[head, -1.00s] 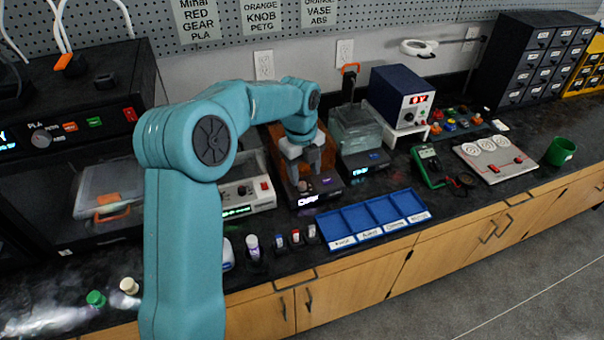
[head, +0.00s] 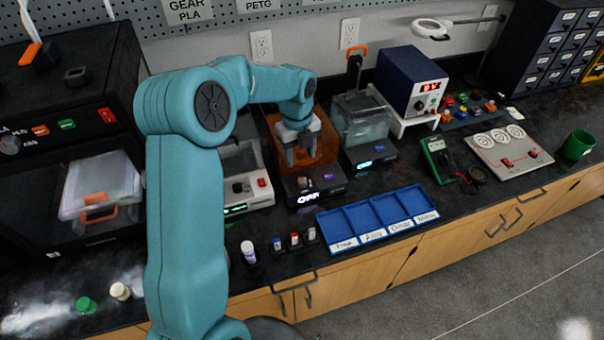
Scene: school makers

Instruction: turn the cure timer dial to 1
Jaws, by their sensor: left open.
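The cure unit is a dark box with an orange see-through chamber (head: 285,150) at the middle back of the bench. Its front panel carries a small dial (head: 303,183) and a lit display (head: 308,198) that appears to read OFF. My left gripper (head: 301,161) is open and empty, pointing down in front of the orange chamber. Its fingertips are just above and behind the dial in the picture, apparently apart from it. The dial's pointer is too small to read. My right gripper is out of view.
A wash tank (head: 362,120) stands right of the unit, a white-fronted device (head: 247,189) left. A blue divided tray (head: 377,217) and several small bottles (head: 294,238) lie in front. A blue power supply (head: 409,80) is behind right.

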